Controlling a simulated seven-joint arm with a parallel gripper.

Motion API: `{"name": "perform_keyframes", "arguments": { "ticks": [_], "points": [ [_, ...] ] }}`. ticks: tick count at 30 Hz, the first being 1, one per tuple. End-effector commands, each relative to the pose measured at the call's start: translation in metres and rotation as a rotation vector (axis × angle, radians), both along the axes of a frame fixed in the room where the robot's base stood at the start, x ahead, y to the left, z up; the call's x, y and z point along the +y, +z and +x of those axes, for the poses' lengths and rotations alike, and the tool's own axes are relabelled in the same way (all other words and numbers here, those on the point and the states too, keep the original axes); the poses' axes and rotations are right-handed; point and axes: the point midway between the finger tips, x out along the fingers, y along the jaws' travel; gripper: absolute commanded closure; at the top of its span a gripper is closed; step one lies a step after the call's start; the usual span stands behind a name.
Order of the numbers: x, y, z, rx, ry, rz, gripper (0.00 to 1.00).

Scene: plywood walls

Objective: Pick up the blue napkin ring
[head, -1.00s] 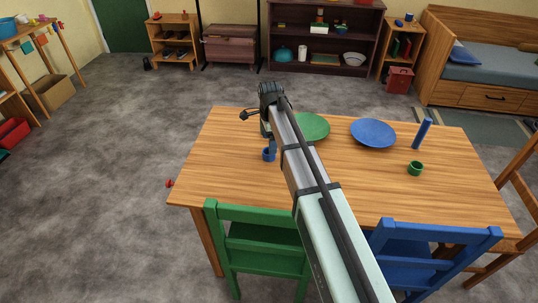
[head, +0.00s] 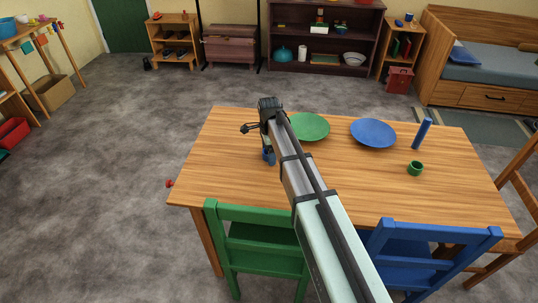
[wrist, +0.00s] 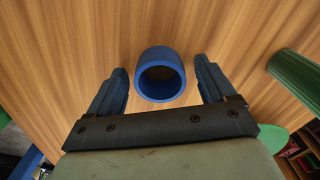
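The blue napkin ring (wrist: 160,55) stands on the wooden table, with its round opening showing in the wrist view. In the head view the blue ring (head: 269,159) shows only in part, beside and behind my arm. My gripper (wrist: 163,78) is open, with one dark finger to the left of the ring and one to the right. There are gaps between the ring and both fingers, and the ring's near rim reaches in between the fingertips. In the head view my gripper is mostly hidden by my own arm.
On the table (head: 220,180) are a green plate (head: 311,127), a blue plate (head: 373,133), a blue upright cylinder (head: 422,134) and a green ring or cup (head: 415,168). A green chair (head: 258,245) and a blue chair (head: 430,250) stand at the near edge. The table's left part is clear.

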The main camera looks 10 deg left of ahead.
Motion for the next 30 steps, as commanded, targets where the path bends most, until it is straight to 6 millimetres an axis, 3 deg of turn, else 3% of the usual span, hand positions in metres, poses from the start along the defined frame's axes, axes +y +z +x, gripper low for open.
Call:
{"name": "perform_keyframes", "arguments": {
  "ticks": [2, 17, 25, 30],
  "points": [
    [0.0, 0.0, 0.0, 0.0, 0.0, 0.0, 0.25],
    [0.0, 0.0, 0.0, 0.0, 0.0, 0.0, 0.72],
    [0.0, 0.002, 0.0, 0.0, 0.0, 0.0, 0.73],
    [0.0, 0.019, 0.001, -0.002, 0.0, 0.001, 0.73]
  ]
}}
